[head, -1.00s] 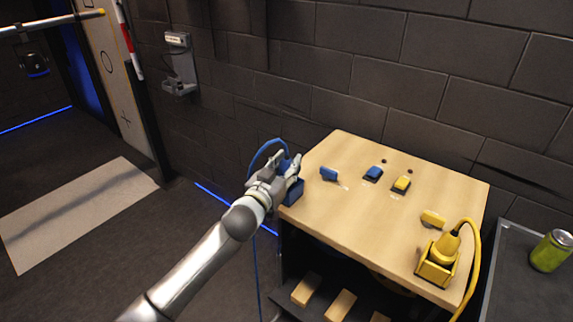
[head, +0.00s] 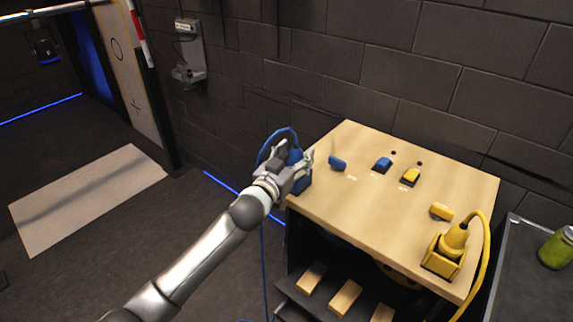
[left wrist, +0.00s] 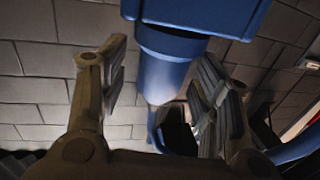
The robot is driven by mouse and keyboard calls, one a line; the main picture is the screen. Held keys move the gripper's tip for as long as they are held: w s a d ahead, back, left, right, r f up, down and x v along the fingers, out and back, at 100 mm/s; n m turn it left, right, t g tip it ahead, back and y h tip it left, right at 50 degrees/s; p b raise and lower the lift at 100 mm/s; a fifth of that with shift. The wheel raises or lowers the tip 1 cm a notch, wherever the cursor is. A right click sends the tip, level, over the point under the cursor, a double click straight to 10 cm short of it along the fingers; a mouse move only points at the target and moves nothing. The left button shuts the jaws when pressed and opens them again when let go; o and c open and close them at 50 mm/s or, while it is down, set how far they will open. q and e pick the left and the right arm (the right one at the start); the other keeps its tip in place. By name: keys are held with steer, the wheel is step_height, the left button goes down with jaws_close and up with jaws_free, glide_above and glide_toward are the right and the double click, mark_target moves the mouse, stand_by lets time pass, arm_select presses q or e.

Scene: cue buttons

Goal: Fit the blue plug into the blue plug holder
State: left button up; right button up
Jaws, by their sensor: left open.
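My left gripper (head: 293,158) is open at the left edge of the wooden table. In the left wrist view its two fingers (left wrist: 161,72) stand apart on either side of the blue plug (left wrist: 172,65), a rounded cylinder. The plug's upper end meets the blue plug holder (left wrist: 205,14), a wide block at the top of that view. I cannot tell how deep the plug sits. In the head view the holder (head: 304,183) shows beside my gripper, which hides most of the plug. A blue cable (head: 281,133) loops above my gripper. My right gripper is not seen.
The wooden table (head: 385,222) carries a blue button (head: 382,164), a yellow button (head: 410,176), and small blue (head: 337,163) and yellow (head: 442,211) pieces. A yellow plug (head: 455,237) stands in a yellow holder (head: 441,262). A green can (head: 557,249) stands right.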

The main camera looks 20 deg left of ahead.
arm_select(q)
steer(key=s+a, duration=0.1)
steer(key=s, duration=1)
steer(key=shift+s+a, duration=0.25)
steer(key=shift+a, duration=0.1)
steer(key=s+a+f+g+y, duration=0.1)
steer(key=s+a+f+g, duration=0.15)
steer(key=f, duration=1.05)
steer(key=s+a+f+g+y, duration=0.1)
steer(key=s+f+g, duration=0.25)
steer(key=f, duration=0.85)
steer(key=s+a+f+g+y, duration=0.1)
steer(key=s+a+f+g, duration=0.15)
steer(key=f, duration=1.05)
steer(key=s+d+f+g, duration=0.1)
steer(key=s+f+g, duration=0.1)
steer(key=s+f, duration=0.6)
steer(key=s+d+f+g, duration=0.1)
steer(key=s+f+g, duration=0.2)
steer(key=s+f, duration=0.5)
steer(key=s+d+f+g, duration=0.2)
steer(key=s+f, duration=0.6)
steer(key=s, duration=1.6)
steer(key=shift+f+m+g, duration=0.2)
steer(key=shift+m+g, duration=0.1)
steer(key=shift+g, duration=0.35)
